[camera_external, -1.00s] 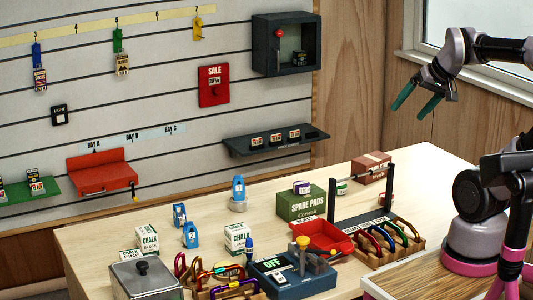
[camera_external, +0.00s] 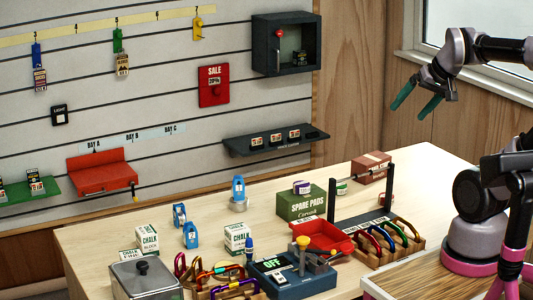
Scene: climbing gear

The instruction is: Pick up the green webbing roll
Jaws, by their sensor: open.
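A purple-banded roll (camera_external: 302,187) is on the SPARE PADS box (camera_external: 300,207). The black rack (camera_external: 333,201), a brown-red box (camera_external: 372,168) and a red roll (camera_external: 386,200) stand close by. A red tray (camera_external: 322,236) and colored carabiners (camera_external: 392,233) are in front. The table's right back is clear.

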